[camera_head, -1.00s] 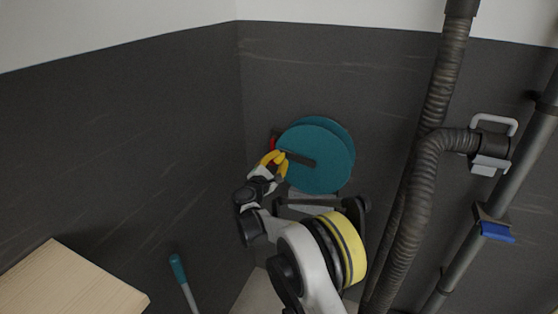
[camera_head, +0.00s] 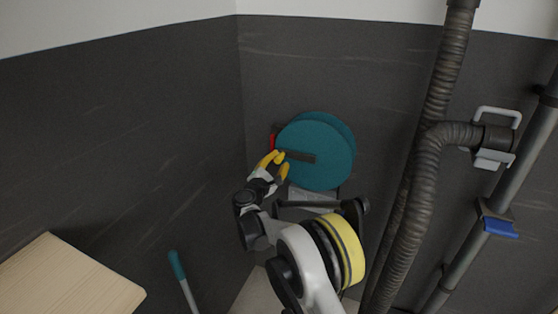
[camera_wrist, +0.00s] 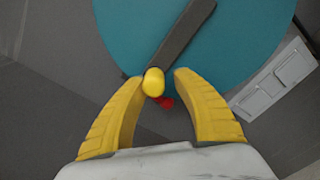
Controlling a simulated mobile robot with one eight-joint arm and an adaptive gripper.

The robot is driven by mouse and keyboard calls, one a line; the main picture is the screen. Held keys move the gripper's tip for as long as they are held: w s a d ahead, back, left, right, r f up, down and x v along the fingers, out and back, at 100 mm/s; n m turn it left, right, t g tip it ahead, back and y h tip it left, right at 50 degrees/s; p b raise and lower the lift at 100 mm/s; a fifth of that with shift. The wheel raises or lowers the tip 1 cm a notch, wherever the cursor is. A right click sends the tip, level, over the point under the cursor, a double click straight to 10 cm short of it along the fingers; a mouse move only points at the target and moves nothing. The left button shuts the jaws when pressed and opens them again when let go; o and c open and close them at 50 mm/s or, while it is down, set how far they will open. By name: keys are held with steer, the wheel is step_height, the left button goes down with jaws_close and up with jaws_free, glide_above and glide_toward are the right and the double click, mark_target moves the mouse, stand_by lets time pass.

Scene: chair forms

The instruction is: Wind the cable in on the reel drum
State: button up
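The reel drum (camera_head: 325,172) is a teal disc with a second one behind it, on the dark wall. A dark crank arm (camera_head: 300,156) lies across its face; it also shows in the wrist view (camera_wrist: 182,35). At the crank's outer end is a yellow knob (camera_wrist: 153,82). My gripper (camera_head: 279,161) is at the drum's left edge. In the wrist view its yellow fingers (camera_wrist: 160,80) are spread, with the knob between their tips, close to the left one and with a gap to the right one. I cannot make out the cable.
A red part (camera_head: 272,142) shows behind the drum's left edge. A ribbed hose (camera_head: 410,215) and a slanted pipe with a blue handle (camera_head: 501,228) stand to the right. A wooden surface (camera_head: 70,285) and a teal-handled stick (camera_head: 178,266) are at lower left.

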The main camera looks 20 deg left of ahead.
step_height(320, 180, down, 2)
steer(key=shift+d+f+b, duration=0.1)
steer(key=shift+b, duration=0.25)
steer(key=shift+w, duration=0.1)
steer(key=shift+d, duration=0.1)
steer(key=d+f+b, duration=0.1)
steer(key=f, duration=0.1)
steer(key=d+f+b, duration=0.1)
steer(key=shift+d+f+b, duration=0.1)
steer(key=shift+f+b, duration=0.25)
steer(key=shift+b, duration=0.05)
steer(key=shift+d, duration=0.2)
steer(key=d, duration=0.1)
steer(key=d+f+b, duration=0.1)
steer(key=d+f, duration=0.1)
steer(key=shift+s+d+f+b, duration=0.15)
steer(key=shift+s+b, duration=0.1)
steer(key=shift+b, duration=0.15)
steer(key=shift+d+f, duration=0.1)
steer(key=shift+d, duration=0.15)
